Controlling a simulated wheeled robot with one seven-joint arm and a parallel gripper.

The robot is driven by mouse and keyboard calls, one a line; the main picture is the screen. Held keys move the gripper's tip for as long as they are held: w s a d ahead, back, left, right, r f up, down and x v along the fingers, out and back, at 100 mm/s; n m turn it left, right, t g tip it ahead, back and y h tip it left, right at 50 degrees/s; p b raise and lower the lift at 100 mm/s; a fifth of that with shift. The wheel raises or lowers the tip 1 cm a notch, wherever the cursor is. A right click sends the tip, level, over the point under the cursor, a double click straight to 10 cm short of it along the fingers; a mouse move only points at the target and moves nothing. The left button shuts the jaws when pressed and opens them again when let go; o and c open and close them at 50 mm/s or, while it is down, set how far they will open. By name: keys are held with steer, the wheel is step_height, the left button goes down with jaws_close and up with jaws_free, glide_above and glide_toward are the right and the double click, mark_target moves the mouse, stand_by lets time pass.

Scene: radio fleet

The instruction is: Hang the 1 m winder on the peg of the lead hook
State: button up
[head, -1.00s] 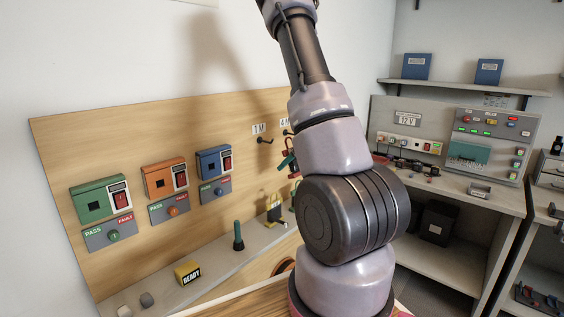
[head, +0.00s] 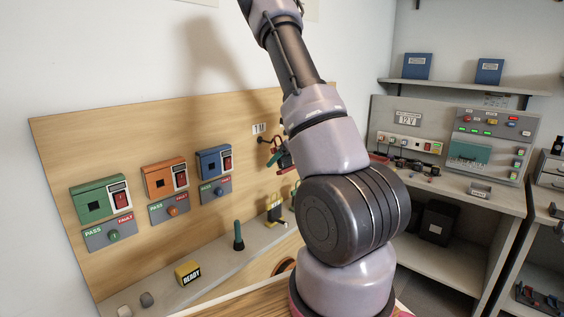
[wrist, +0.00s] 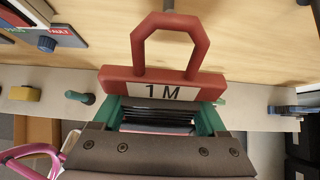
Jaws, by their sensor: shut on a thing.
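The 1 m winder (wrist: 162,85) is red, with a "1 M" label, an angular loop handle and dark cable wound below. My gripper (wrist: 163,118) is shut on it, teal parts showing at both sides of the cable. In the head view, part of the winder (head: 281,159) shows beside my arm, close to the board; the gripper is mostly hidden. The lead hook's dark peg (head: 263,139) sits under a small "1" label, its end near the winder. In the wrist view, a dark peg tip (wrist: 168,4) shows just beyond the loop's top. I cannot tell whether they touch.
The wooden board (head: 110,150) carries green, orange and blue test boxes at left. A shelf (head: 215,262) below holds a dark green upright tool (head: 238,236) and a yellow "READY" block (head: 187,272). Another dark peg (wrist: 304,3) shows at the wrist view's upper right.

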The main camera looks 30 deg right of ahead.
steer(key=shift+w+a+f, duration=0.25)
steer(key=shift+w+a, duration=0.1)
steer(key=shift+w, duration=0.6)
steer(key=shift+w+a+f, duration=0.25)
steer(key=shift+w+a, duration=0.05)
steer(key=shift+w, duration=0.6)
steer(key=shift+w+a+f, duration=0.25)
steer(key=shift+w+a, duration=0.1)
steer(key=shift+w, duration=0.6)
steer(key=shift+w+f, duration=0.1)
steer(key=shift+f, duration=0.2)
steer(key=o, duration=1.5)
steer(key=shift+c, duration=0.2)
